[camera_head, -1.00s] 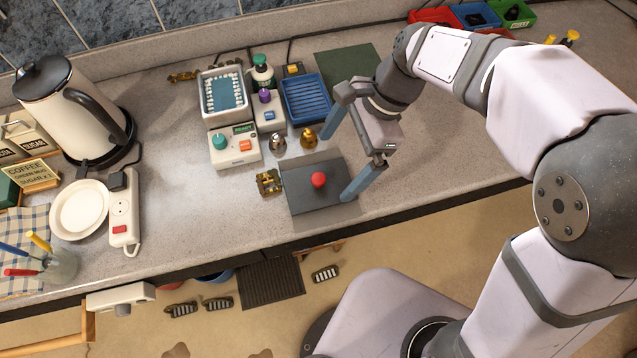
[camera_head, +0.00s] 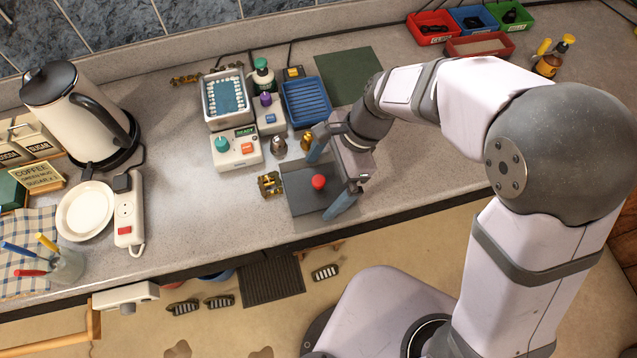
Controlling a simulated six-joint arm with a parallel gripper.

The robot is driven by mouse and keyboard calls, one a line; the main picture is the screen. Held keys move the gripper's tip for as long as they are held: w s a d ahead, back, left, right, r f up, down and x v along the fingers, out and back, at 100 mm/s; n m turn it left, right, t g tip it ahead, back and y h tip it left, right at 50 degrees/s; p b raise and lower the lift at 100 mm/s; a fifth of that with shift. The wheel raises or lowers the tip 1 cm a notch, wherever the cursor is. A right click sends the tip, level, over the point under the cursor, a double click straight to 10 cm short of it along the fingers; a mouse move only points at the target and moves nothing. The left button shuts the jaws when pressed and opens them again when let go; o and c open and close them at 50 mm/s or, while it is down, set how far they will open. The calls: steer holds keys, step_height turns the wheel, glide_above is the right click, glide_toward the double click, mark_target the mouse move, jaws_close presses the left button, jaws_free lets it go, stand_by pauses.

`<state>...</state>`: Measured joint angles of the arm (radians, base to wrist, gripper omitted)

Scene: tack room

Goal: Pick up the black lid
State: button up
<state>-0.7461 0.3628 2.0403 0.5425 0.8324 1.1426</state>
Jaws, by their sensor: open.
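The black lid (camera_head: 299,192) is a flat, dark, square plate with a red knob (camera_head: 318,182) in its middle. It lies on the grey counter near the front edge. My gripper (camera_head: 330,174) is open, with its blue fingers spread wide. One finger shows near the lid's far edge and the other near its front right corner. The knob shows just left of the gap between the fingers. I cannot tell how high the fingertips are above the lid, and I see no contact.
A small brass piece (camera_head: 270,184) sits close by the lid's left edge. The counter left of the brass piece is clear.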

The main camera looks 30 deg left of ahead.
mark_target(324, 179)
steer(key=c, duration=1.1)
step_height(324, 179, up, 10)
steer(key=shift+b, duration=0.7)
steer(key=shift+d+n, duration=0.1)
steer(key=shift+n, duration=0.2)
